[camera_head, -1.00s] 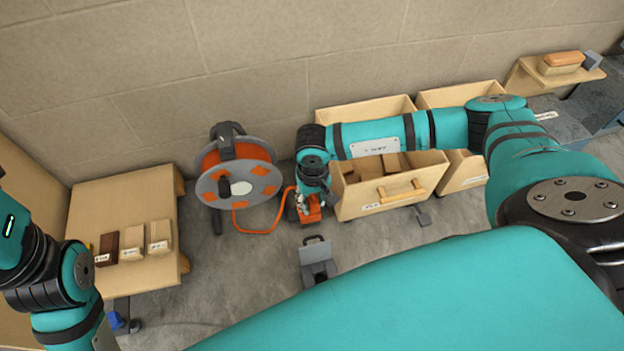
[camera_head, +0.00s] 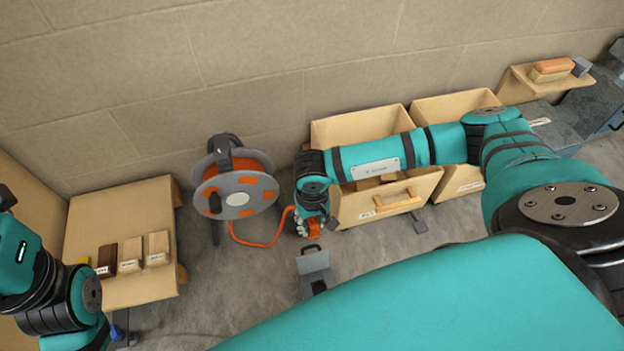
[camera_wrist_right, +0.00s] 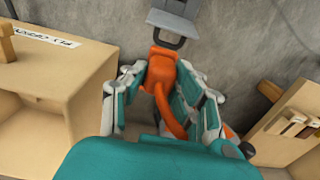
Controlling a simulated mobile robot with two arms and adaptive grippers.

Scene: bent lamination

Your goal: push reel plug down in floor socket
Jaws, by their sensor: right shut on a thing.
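The orange reel plug (camera_wrist_right: 160,68) is held between the fingers of my right gripper (camera_wrist_right: 162,85) in the right wrist view. Its orange cable runs back between the fingers. In the head view my right gripper (camera_head: 309,224) points down near the floor, with a bit of the orange plug (camera_head: 314,228) showing. The grey floor socket (camera_head: 314,268), with its lid raised, stands on the floor just in front of it. The socket (camera_wrist_right: 178,18) also shows just beyond the plug's tip; I cannot tell whether they touch.
The cable reel (camera_head: 238,190) stands by the wall, its orange cable (camera_head: 262,243) trailing to the plug. Wooden bins (camera_head: 385,208) stand close right of my right gripper. A low wooden table (camera_head: 125,220) with small blocks is left. Floor around the socket is clear.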

